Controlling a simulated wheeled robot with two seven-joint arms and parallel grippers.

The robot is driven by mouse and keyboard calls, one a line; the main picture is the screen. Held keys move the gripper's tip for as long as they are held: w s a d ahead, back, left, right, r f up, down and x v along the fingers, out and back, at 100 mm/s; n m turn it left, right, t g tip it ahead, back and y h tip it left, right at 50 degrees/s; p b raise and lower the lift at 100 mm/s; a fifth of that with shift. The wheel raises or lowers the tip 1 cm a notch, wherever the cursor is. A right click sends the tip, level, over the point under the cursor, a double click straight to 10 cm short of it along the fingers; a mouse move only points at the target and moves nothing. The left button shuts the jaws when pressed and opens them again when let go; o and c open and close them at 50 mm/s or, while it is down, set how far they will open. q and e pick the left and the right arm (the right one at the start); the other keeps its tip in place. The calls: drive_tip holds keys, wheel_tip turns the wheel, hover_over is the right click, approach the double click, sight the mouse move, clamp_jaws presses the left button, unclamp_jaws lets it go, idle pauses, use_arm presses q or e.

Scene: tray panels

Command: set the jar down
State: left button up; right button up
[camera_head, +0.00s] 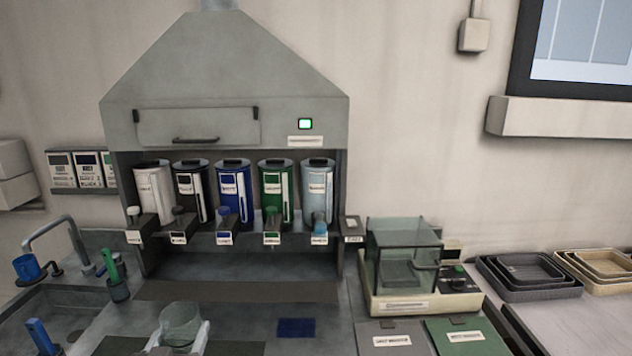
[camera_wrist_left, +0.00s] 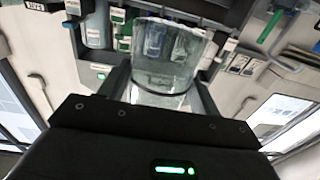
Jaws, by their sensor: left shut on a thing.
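A clear glass jar (camera_head: 181,325) shows at the bottom of the head view, over the front of the counter. My left gripper (camera_head: 180,341) is shut on the jar, with a pale finger on each side of it. In the left wrist view the jar (camera_wrist_left: 168,55) stands between the two dark fingers, and it looks empty. The head view cuts off the lower part of the gripper, and I cannot tell whether the jar's base touches the counter. My right gripper is not in view.
A dark blue pad (camera_head: 296,328) lies on the counter right of the jar. A dispenser hood (camera_head: 225,80) with several canisters stands behind. A glass-boxed balance (camera_head: 420,285) and stacked trays (camera_head: 530,276) are at right. A sink (camera_head: 60,300) is at left.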

use_arm(q)
drive_tip(key=shift+m+h, duration=0.3)
drive_tip(key=shift+h, duration=0.2)
drive_tip(key=s+d+f, duration=0.1)
drive_tip(key=s+d, duration=0.1)
drive_tip(key=d, duration=0.1)
drive_tip(key=shift+s+f, duration=0.1)
drive_tip(key=shift+f, duration=0.3)
drive_tip(key=shift+d, duration=0.1)
drive_tip(key=a+f+n+y+b, duration=0.1)
drive_tip(key=a+y+b, duration=0.1)
drive_tip(key=a, duration=0.5)
drive_tip(key=s+a+n+y+b, duration=0.1)
drive_tip(key=a+n+y+b, duration=0.1)
drive_tip(key=a, duration=0.5)
drive_tip(key=shift+a+f+g+y+b, duration=0.3)
drive_tip(key=shift+y+b, duration=0.2)
drive_tip(key=shift+b, duration=0.25)
drive_tip(key=shift+f, duration=0.1)
